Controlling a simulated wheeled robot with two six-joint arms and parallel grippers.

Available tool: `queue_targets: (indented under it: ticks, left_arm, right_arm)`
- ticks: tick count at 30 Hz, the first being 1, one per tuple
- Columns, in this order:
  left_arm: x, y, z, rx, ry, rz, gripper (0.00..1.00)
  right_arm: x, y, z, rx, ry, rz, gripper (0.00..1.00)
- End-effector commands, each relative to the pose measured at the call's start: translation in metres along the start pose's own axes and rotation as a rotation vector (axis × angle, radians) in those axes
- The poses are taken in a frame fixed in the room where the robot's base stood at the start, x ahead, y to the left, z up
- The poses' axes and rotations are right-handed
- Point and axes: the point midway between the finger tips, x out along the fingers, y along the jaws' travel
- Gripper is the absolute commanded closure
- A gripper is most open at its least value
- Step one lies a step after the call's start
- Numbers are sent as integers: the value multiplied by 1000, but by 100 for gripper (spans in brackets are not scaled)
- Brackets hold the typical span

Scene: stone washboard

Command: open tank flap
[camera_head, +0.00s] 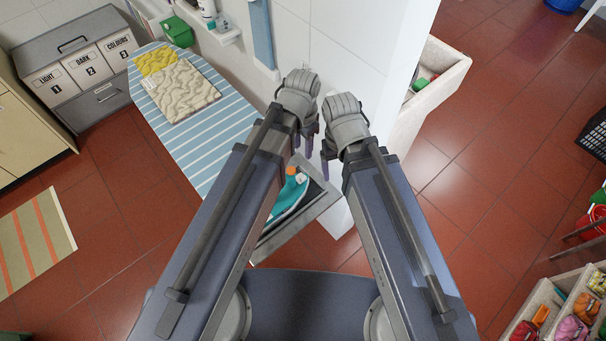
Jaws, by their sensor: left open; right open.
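A teal and white object that looks like a steam iron (289,197) lies on a grey tray-like rest (318,203) at the end of the striped ironing board. A small orange part (291,171) shows near its upper end. I cannot make out a tank flap or whether one is open. My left gripper (307,140) is open, above and beyond the iron, with its fingers pointing down. My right gripper (327,160) is open, lower and just right of it. Neither gripper touches the iron as far as I can see. My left arm hides part of the iron and rest.
The ironing board (205,140) carries a folded cream and yellow cloth (180,88). A white wall (345,45) stands close behind my grippers. A stone basin (437,88) is right of it. A laundry sorter (80,65) stands back left.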

Motion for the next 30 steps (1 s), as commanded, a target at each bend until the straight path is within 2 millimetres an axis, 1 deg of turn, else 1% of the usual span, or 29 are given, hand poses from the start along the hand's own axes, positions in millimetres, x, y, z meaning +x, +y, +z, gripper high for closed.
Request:
queue_targets:
  ticks: [1, 4, 15, 19, 26, 30]
  left_arm:
    - [9, 0, 0, 0, 0, 0, 55]
    - [18, 0, 0, 0, 0, 0, 55]
    - [73, 0, 0, 0, 0, 0, 55]
    - [82, 0, 0, 0, 0, 0, 55]
    - [82, 0, 0, 0, 0, 0, 55]
    - [86, 0, 0, 0, 0, 0, 55]
  right_arm:
    - [9, -1, -1, -1, 0, 0, 18]
    - [18, -2, -2, -2, 0, 1, 18]
    - [72, -6, -5, -9, 1, 2, 18]
    - [82, -7, -5, -11, 1, 3, 18]
    - [82, -7, -5, -12, 1, 3, 18]
    - [86, -8, -6, -11, 1, 3, 18]
